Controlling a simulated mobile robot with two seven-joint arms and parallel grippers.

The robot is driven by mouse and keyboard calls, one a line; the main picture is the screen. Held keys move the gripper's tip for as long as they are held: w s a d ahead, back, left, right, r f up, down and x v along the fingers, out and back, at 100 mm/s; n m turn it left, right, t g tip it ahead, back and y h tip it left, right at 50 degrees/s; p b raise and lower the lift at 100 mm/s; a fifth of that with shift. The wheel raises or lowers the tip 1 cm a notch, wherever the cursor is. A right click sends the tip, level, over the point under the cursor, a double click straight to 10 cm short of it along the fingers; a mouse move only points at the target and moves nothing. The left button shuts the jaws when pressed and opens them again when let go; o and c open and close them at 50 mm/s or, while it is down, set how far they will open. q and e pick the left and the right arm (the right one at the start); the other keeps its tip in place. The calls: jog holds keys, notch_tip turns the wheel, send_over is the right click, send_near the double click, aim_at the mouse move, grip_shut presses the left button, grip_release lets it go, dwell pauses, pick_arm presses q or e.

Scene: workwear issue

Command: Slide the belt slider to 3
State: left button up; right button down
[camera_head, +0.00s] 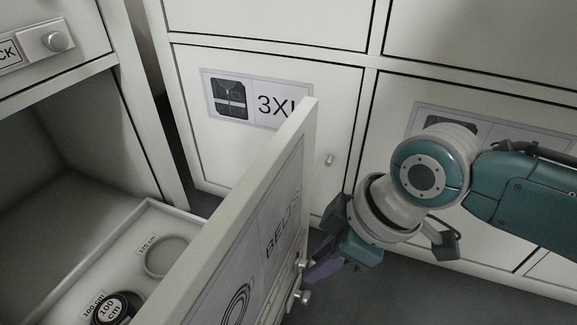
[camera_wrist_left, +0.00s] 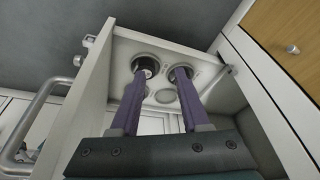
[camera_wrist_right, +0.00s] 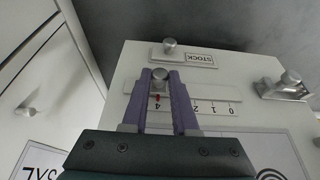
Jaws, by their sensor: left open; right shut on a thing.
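The belt slider's knob (camera_wrist_right: 160,76) sits between the purple fingers of my right gripper (camera_wrist_right: 162,82), which is shut on it. Its red pointer is at the 4 on the scale (camera_wrist_right: 212,108); 2, 1 and 0 read to the right, and a finger hides the 3. In the head view my right gripper (camera_head: 318,270) is at the front of the BELTS panel (camera_head: 250,230), and the slider is hard to make out there. My left gripper (camera_wrist_left: 162,100) is open in the left wrist view, with its fingers apart over a tray (camera_wrist_left: 200,52) with round recesses.
The tray (camera_head: 182,212) behind the BELTS panel holds a coiled belt (camera_head: 115,308). Closed cabinet doors (camera_head: 330,110) stand behind.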

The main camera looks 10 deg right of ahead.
dwell(0.8)
jog(key=s+p, duration=0.1)
jog(key=s+a+p, duration=0.1)
jog(key=shift+s+a+p, duration=0.2)
jog(key=shift+a+p, duration=0.1)
jog(key=shift+p, duration=0.05)
jog(key=c, duration=1)
grip_release()
jog(key=shift+w+d, duration=0.1)
jog(key=shift+w, duration=0.05)
jog(key=o, duration=0.3)
jog(key=shift+p+v, duration=4.7)
jog(key=shift+v, duration=0.3)
